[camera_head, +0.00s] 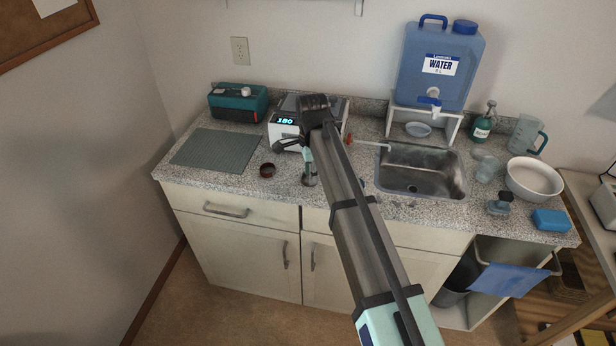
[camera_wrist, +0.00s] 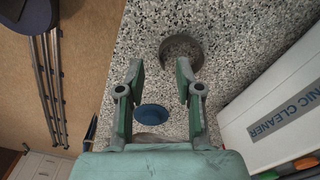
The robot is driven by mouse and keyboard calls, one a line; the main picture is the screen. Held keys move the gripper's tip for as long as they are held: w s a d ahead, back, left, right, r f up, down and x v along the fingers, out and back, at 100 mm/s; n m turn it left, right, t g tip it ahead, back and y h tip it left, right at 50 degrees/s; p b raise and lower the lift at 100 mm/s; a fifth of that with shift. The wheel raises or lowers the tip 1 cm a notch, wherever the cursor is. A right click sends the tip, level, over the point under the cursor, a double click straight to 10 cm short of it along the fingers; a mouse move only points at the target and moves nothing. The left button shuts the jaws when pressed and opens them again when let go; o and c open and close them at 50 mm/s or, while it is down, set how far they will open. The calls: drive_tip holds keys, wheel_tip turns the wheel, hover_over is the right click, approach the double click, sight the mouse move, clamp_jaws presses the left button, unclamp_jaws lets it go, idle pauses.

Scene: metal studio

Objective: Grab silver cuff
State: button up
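The silver cuff (camera_wrist: 182,50) lies on the speckled counter in the wrist view, a grey C-shaped band with a gap. It shows in the head view as a small dark ring (camera_head: 267,171) with a reddish-brown inside, left of my gripper. My gripper (camera_wrist: 159,76) is open, with two green fingers apart and nothing held between them. The cuff is beyond the fingertips, slightly right of centre in the wrist view, and not touched. In the head view my gripper (camera_head: 309,180) points down over the counter, partly covered by my arm.
A blue round dish (camera_wrist: 151,115) shows between the fingers. The white ultrasonic cleaner (camera_wrist: 285,110) stands close on the right in the wrist view. A grey-green mat (camera_head: 215,150) lies left, the sink (camera_head: 420,172) right. The counter's front edge is near.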

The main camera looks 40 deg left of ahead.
drive_tip(key=shift+f+p, duration=0.3)
drive_tip(key=shift+f, duration=1.2)
clamp_jaws()
drive_tip(key=shift+r, duration=0.1)
